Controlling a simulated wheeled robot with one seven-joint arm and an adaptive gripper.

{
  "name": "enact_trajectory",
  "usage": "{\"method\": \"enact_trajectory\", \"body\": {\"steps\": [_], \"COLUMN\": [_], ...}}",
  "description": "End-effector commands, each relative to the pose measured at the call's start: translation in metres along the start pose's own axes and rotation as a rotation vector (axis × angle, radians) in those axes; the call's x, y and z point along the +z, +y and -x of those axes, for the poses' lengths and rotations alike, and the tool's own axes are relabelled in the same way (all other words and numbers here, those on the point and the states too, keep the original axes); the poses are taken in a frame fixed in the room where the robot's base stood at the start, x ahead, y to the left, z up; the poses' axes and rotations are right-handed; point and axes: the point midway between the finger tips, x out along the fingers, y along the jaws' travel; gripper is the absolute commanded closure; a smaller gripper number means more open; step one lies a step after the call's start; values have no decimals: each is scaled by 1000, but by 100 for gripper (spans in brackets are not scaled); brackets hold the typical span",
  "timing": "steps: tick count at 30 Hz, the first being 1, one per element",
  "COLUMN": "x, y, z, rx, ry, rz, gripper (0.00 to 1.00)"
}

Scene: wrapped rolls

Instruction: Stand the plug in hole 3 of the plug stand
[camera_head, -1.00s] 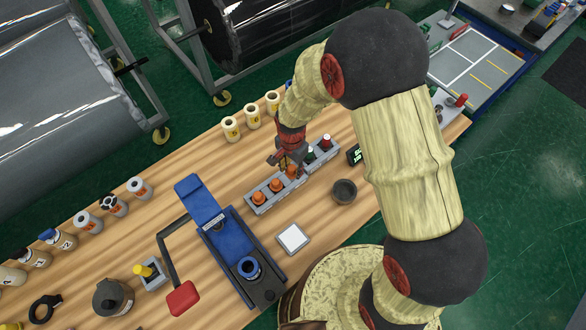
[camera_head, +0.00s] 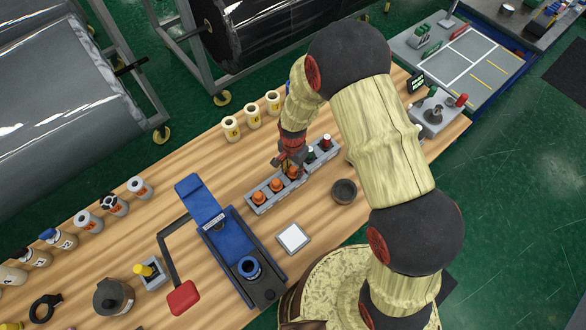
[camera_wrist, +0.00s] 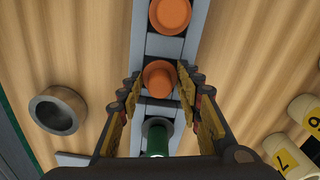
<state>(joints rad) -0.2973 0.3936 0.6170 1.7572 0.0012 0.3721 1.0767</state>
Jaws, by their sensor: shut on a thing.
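The grey plug stand (camera_head: 270,207) runs diagonally across the wooden table and holds a row of plugs. Orange plugs (camera_head: 259,198) (camera_head: 276,185) stand at its near-left end. A green plug (camera_head: 311,154) and a red plug (camera_head: 326,141) stand towards the far right. My gripper (camera_head: 292,167) is low over the stand, shut on the orange plug (camera_wrist: 159,79) nearest the green one. In the wrist view this plug lies between my fingertips, in line with the stand. Its lower end is hidden, so I cannot tell how deep it sits. The hole numbers are not readable.
A grey round cup (camera_head: 344,191) and a white square pad (camera_head: 293,238) lie near the stand. A blue fixture (camera_head: 225,235) stands to the left. Yellow-labelled white rolls (camera_head: 252,117) stand behind. Bare wood lies between these things.

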Motion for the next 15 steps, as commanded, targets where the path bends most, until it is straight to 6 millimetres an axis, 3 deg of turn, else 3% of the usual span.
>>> {"method": "enact_trajectory", "body": {"steps": [1, 2, 11, 15], "x": [0, 0, 0, 0], "y": [0, 0, 0, 0], "z": [-3, -2, -2, -2], "rx": [0, 0, 0, 0], "ry": [0, 0, 0, 0], "rz": [0, 0, 0, 0], "gripper": [90, 64, 47, 47]}}
